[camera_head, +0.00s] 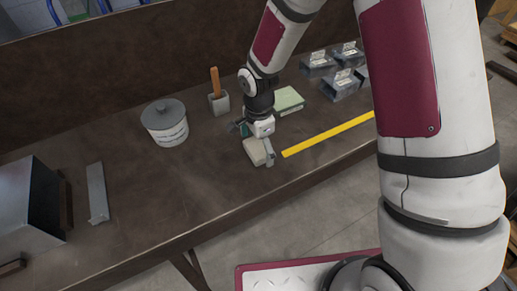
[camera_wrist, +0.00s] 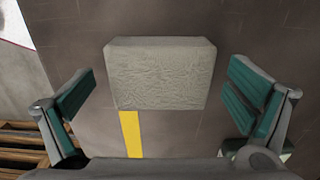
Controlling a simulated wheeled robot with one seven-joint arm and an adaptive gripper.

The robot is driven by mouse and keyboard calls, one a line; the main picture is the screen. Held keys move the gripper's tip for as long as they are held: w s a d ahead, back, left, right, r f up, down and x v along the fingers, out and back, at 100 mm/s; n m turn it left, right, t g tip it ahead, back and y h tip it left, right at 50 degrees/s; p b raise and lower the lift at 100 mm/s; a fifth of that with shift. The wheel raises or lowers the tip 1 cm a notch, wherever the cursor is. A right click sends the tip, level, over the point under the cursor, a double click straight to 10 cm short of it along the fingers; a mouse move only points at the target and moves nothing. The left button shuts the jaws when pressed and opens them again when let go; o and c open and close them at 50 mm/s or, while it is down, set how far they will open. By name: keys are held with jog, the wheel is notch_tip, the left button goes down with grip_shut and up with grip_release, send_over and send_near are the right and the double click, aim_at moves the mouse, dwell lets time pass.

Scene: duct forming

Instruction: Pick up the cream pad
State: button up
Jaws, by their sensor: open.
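The cream pad (camera_wrist: 160,72) is a pale block with rounded edges and a wrinkled, textured face. In the wrist view it lies between and a little beyond the two green-lined fingers of my gripper (camera_wrist: 160,108), with a gap on both sides. In the head view the pad (camera_head: 255,151) lies on the dark brown workbench (camera_head: 130,232) near its front edge. My gripper (camera_head: 258,141) is right over it, open and empty, and hides part of it.
A yellow strip (camera_head: 328,134) lies just right of the pad. A green-topped block (camera_head: 288,100), a grey holder with a wooden handle (camera_head: 218,101) and a lidded pot (camera_head: 165,123) stand behind. Metal duct pieces (camera_head: 343,83) are at the back right. The left bench has free room.

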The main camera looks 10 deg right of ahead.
aim_at(258, 146)
jog(key=c, duration=1.2)
jog(key=shift+c, duration=0.2)
jog(key=shift+r, duration=0.15)
jog(key=shift+r, duration=0.6)
notch_tip(258, 146, up, 2)
jog(key=shift+r, duration=0.15)
jog(key=s+a, duration=0.1)
jog(key=s, duration=0.6)
jog(key=s+a+r, duration=0.1)
jog(key=s+a, duration=0.1)
jog(key=s, duration=0.6)
jog(key=shift+s+a+r, duration=0.15)
jog(key=shift+s+a, duration=0.1)
jog(key=shift+s, duration=0.05)
